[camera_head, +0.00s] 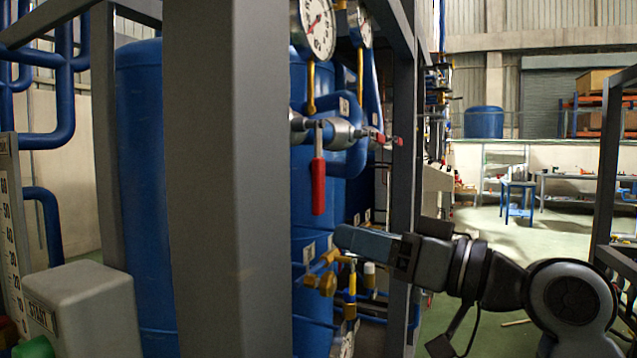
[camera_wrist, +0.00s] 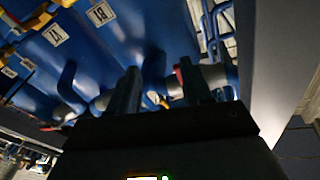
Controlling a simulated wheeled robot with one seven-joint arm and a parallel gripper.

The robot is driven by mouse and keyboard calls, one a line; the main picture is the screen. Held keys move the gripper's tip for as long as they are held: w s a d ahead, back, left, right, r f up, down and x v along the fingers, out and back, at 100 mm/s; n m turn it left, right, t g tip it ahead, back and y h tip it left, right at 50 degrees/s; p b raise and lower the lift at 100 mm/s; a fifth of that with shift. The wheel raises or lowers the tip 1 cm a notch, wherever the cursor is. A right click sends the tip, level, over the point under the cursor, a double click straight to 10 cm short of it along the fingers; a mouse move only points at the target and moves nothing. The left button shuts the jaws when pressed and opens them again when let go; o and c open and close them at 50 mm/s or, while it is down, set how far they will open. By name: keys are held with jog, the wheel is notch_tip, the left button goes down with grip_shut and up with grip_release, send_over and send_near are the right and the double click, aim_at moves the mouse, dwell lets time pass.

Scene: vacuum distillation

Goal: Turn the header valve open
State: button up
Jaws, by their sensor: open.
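A valve with a red lever handle (camera_head: 318,186) sits on a grey pipe fitting (camera_head: 338,130); the lever hangs straight down. My gripper (camera_head: 350,240) reaches in from the right, its tips a little below and right of the lever in the head view. In the wrist view, my gripper (camera_wrist: 160,88) has its two dark fingers spread with nothing held between them. A small red part (camera_wrist: 179,75) shows beside the right finger, mostly hidden; I cannot tell whether it is this lever. A second red handle (camera_head: 386,138) lies further back on the right.
A thick grey frame post (camera_head: 230,180) stands left of the valve, and another post (camera_head: 403,150) stands behind my gripper. Blue tanks (camera_head: 145,180), gauges (camera_head: 317,28) and a yellow valve (camera_head: 325,283) crowd close. Open floor (camera_head: 500,240) lies at the right.

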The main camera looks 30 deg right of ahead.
aim_at(323, 171)
notch_tip(323, 171, up, 8)
jog(key=s+n+g+y, duration=0.2)
jog(key=n+g, duration=0.1)
jog(key=n, duration=0.2)
jog(key=shift+r+p+x, duration=0.15)
jog(key=shift+p+x, duration=0.25)
jog(key=shift+x, duration=1.5)
jog(key=shift+r+p+x, duration=0.15)
jog(key=shift+p+x, duration=0.25)
jog(key=shift+x, duration=1.5)
jog(key=shift+w+d, duration=0.15)
grip_shut()
